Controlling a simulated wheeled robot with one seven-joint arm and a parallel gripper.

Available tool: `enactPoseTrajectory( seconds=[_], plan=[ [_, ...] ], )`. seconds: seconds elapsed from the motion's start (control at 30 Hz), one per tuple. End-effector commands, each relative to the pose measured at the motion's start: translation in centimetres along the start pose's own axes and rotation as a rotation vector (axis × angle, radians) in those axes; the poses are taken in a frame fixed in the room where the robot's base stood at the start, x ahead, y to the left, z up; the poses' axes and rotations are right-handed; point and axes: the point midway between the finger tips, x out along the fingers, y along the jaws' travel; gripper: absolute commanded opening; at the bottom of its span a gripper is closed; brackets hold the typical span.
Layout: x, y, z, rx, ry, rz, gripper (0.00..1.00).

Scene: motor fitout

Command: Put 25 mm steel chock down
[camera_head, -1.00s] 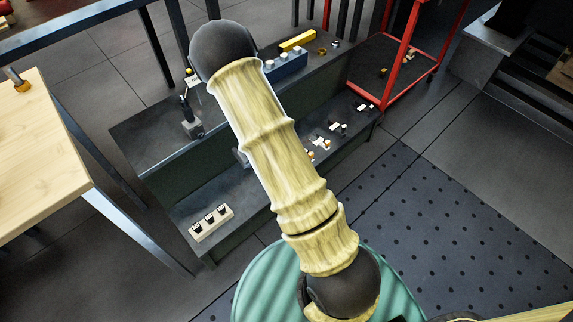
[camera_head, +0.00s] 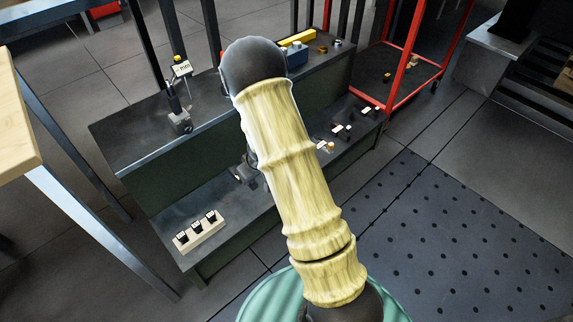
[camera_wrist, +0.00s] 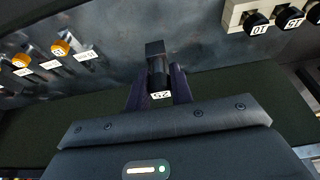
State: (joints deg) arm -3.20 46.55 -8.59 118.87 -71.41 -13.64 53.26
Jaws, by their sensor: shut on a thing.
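In the wrist view my gripper (camera_wrist: 159,90) is shut on the 25 mm steel chock (camera_wrist: 156,58), a dark block with a white label that reads 25 upside down. The chock sticks out beyond the fingertips over a dark shelf surface; I cannot tell whether it touches it. In the head view my arm covers most of the gripper, and the chock cannot be made out there.
A pale rack (camera_head: 201,234) with several black labelled pieces sits at the lower shelf's left end; it also shows in the wrist view (camera_wrist: 235,14). Orange-topped pieces (camera_wrist: 60,48) with white labels lie opposite. A clamp-like stand (camera_head: 181,121) stands on the upper shelf.

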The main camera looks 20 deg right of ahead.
Motion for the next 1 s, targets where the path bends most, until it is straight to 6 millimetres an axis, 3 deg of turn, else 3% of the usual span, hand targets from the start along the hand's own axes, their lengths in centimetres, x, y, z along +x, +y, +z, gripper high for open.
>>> enactPoseTrajectory(
  seconds=[0.27, 0.7, 1.0],
  plan=[
    [0.2, 0.1, 0.1, 0.002, 0.002, 0.001, 0.0],
    [5.5, 0.0, 1.9, 0.001, 0.002, 0.0, 0.0],
    [5.7, 0.1, 2.0, 0.002, 0.002, 0.0, 0.0]
  ],
)
